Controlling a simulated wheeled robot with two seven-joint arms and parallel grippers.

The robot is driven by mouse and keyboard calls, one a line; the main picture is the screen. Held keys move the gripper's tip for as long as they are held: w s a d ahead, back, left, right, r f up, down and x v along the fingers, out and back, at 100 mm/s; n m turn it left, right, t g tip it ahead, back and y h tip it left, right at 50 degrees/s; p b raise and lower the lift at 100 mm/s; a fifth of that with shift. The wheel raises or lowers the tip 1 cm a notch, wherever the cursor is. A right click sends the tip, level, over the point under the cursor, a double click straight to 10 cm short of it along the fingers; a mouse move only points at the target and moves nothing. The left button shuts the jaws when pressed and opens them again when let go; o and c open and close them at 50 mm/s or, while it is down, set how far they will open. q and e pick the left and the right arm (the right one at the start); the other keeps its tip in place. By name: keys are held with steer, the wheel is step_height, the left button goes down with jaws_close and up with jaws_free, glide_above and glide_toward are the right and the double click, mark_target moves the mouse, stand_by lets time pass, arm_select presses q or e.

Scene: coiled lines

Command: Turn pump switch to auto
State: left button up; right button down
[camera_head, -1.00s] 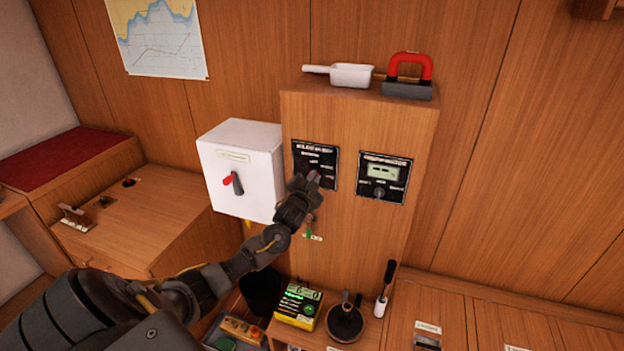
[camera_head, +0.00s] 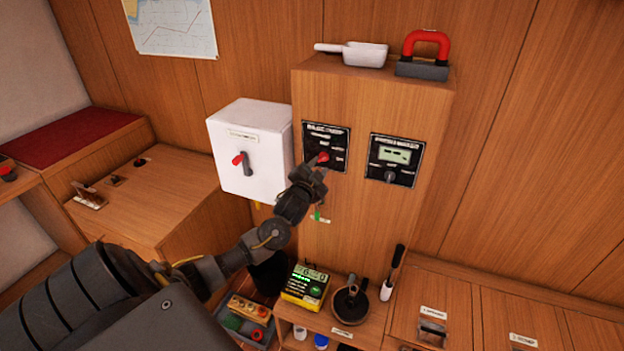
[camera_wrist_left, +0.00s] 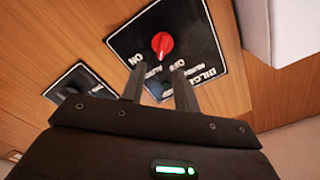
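The pump switch is a round red knob (camera_head: 323,157) on a black panel (camera_head: 340,135) with white lettering, on the front of the wooden cabinet. My left gripper (camera_head: 313,171) is just below and in front of the knob. In the left wrist view, the red knob (camera_wrist_left: 162,45) lies beyond the tips of my left gripper (camera_wrist_left: 158,68), in line with the gap between them. The two fingers stand apart with nothing between them. The panel appears inverted there, with "ON", "AUTO" and "OFF" around the knob. Where the knob points is hard to tell. My right gripper is not in view.
A white box (camera_head: 236,176) with a red-tipped lever stands left of the panel. A second black panel (camera_head: 395,160) with a display is to its right. A scoop (camera_head: 358,54) and a red-handled block (camera_head: 425,58) lie on top. A yellow device (camera_head: 306,286) stands below.

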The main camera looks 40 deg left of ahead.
arm_select(q)
steer(key=b+v, duration=0.1)
steer(key=v, duration=0.5)
steer(key=shift+d+r, duration=0.1)
stand_by(0.4)
